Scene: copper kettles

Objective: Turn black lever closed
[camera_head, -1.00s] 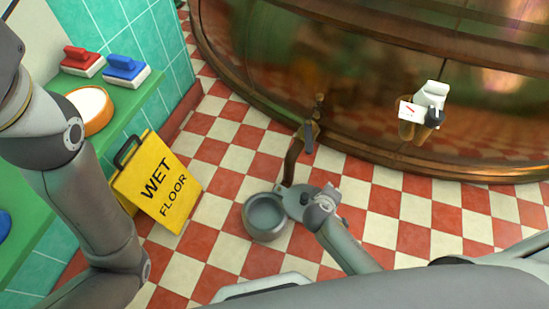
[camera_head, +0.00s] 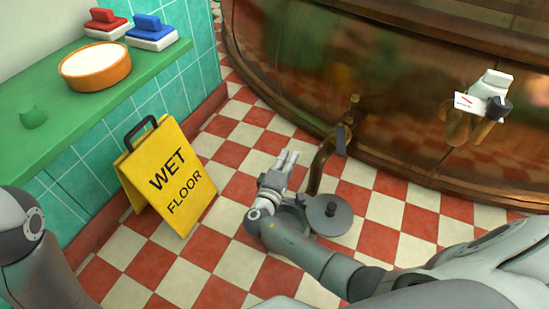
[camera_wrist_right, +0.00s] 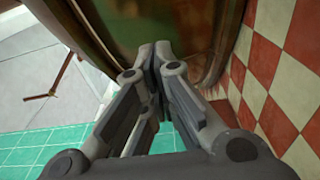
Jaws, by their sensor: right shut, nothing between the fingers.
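The black lever (camera_head: 342,139) sits on the brass tap (camera_head: 352,104) at the lower wall of the big copper kettle (camera_head: 330,70). It hangs roughly downward beside the top of the tap's curved spout (camera_head: 320,168). My right gripper (camera_head: 287,157) is shut and empty, left of the spout and apart from the lever. In the right wrist view its fingers (camera_wrist_right: 155,48) meet in front of the kettle wall, and I cannot make out the lever there. My left gripper is out of view.
A grey bucket (camera_head: 292,212), partly hidden by my right arm, stands below the spout, with a dark round lid (camera_head: 329,214) beside it. A yellow wet-floor sign (camera_head: 172,178) stands at left, near a green shelf (camera_head: 55,130).

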